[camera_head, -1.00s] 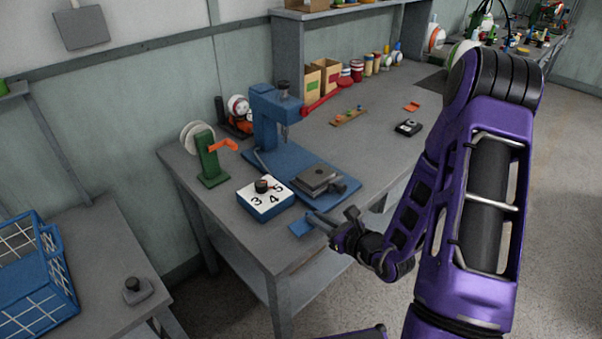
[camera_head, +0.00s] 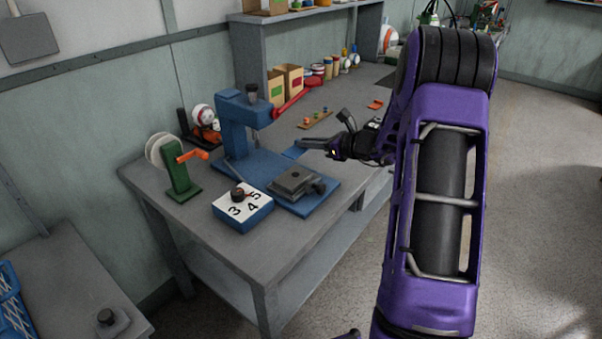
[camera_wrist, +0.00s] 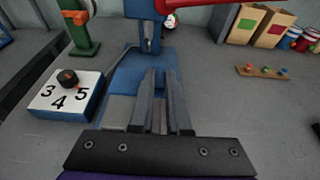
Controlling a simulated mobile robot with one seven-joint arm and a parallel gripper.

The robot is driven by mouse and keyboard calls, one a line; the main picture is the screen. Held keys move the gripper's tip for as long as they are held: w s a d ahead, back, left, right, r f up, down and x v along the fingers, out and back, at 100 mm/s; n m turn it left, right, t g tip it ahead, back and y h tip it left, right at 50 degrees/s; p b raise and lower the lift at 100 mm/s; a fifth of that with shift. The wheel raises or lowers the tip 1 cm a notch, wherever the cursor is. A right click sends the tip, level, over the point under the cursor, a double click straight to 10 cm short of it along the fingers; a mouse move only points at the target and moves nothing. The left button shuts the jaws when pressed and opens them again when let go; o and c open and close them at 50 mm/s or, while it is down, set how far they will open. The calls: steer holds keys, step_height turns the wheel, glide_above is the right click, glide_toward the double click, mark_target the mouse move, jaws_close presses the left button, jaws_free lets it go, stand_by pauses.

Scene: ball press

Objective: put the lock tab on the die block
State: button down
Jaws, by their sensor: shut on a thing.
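My gripper (camera_head: 302,147) is shut on a flat blue piece (camera_head: 292,153), which I take to be the lock tab. It is held right of the press column, behind the die block. The die block (camera_head: 292,180) is a dark grey stepped block on the blue press base (camera_head: 325,200); the tab is apart from it. In the wrist view my two grey fingers (camera_wrist: 162,75) point toward the press, with blue surface around them; the tab's outline is hard to tell from the base there.
The blue press column (camera_head: 233,130) with its red lever (camera_head: 298,95) stands close to the left. A numbered dial box (camera_head: 243,208) sits in front, and a green reel stand (camera_head: 180,165) at left. A strip with small coloured knobs (camera_head: 314,120) lies behind.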

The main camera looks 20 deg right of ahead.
mark_target(308, 172)
step_height(308, 172, down, 7)
steer(key=shift+f+b, duration=0.2)
steer(key=shift+b, duration=0.25)
steer(key=shift+f, duration=0.25)
steer(key=c, duration=0.9)
jaws_free()
steer(key=shift+r, duration=0.1)
steer(key=shift+r, duration=0.1)
steer(key=shift+s+r, duration=0.1)
steer(key=shift+r, duration=0.05)
steer(key=p+v, duration=0.1)
steer(key=v, duration=1)
steer(key=shift+s+d+r, duration=0.15)
steer(key=shift+s, duration=0.15)
